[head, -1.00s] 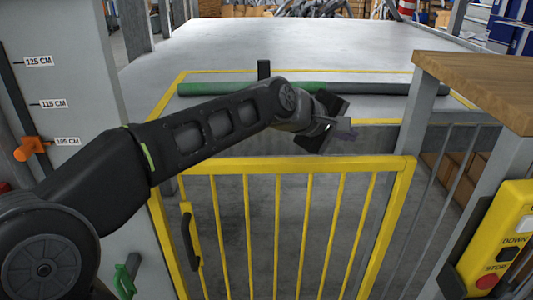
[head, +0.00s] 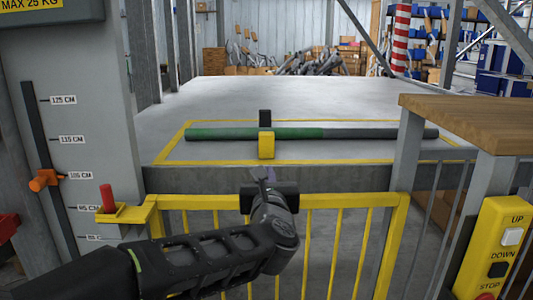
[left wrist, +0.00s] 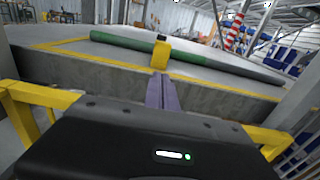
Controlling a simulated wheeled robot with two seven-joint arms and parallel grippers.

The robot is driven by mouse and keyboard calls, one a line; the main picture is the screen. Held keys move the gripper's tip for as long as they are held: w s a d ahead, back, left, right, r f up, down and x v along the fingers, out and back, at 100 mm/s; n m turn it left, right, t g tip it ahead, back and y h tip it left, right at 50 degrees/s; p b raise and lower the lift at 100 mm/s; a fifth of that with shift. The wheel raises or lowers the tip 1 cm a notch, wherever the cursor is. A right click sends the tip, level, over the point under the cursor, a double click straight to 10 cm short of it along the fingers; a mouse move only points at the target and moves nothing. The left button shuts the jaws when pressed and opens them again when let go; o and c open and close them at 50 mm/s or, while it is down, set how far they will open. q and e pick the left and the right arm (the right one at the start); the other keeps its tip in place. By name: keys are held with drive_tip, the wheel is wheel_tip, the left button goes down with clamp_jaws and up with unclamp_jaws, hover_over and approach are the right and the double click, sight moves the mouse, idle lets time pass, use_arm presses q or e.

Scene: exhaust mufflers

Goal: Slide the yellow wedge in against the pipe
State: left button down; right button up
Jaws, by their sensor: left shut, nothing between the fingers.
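The yellow wedge (head: 266,146) sits on the grey platform on the near side of the long green and grey pipe (head: 222,134). It overlaps the pipe in view; I cannot tell whether they touch. A black block (head: 265,117) stands behind the pipe, in line with the wedge. My left gripper (head: 262,173) is shut and empty, in front of the platform edge and below the wedge, apart from it. In the left wrist view its closed fingers (left wrist: 162,92) point toward the wedge (left wrist: 161,54) and the pipe (left wrist: 120,40). My right gripper is out of view.
A yellow railing gate (head: 340,201) stands before the platform, beneath my left gripper. A wooden top (head: 480,120) and a yellow button box (head: 499,250) are at right. A height-marked post (head: 75,130) is at left.

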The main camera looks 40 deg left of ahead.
sight(266, 148)
use_arm(q)
drive_tip(key=p+x, duration=0.2)
drive_tip(key=x, duration=1.1)
drive_tip(key=shift+w+a+p, duration=0.25)
drive_tip(key=shift+p, duration=0.1)
drive_tip(key=shift+w+a, duration=0.1)
drive_tip(key=shift+w, duration=0.05)
drive_tip(key=b+x, duration=0.1)
drive_tip(key=x, duration=0.2)
drive_tip(key=shift+f, duration=0.15)
drive_tip(key=shift+w+a, duration=0.25)
drive_tip(key=shift+w, duration=0.05)
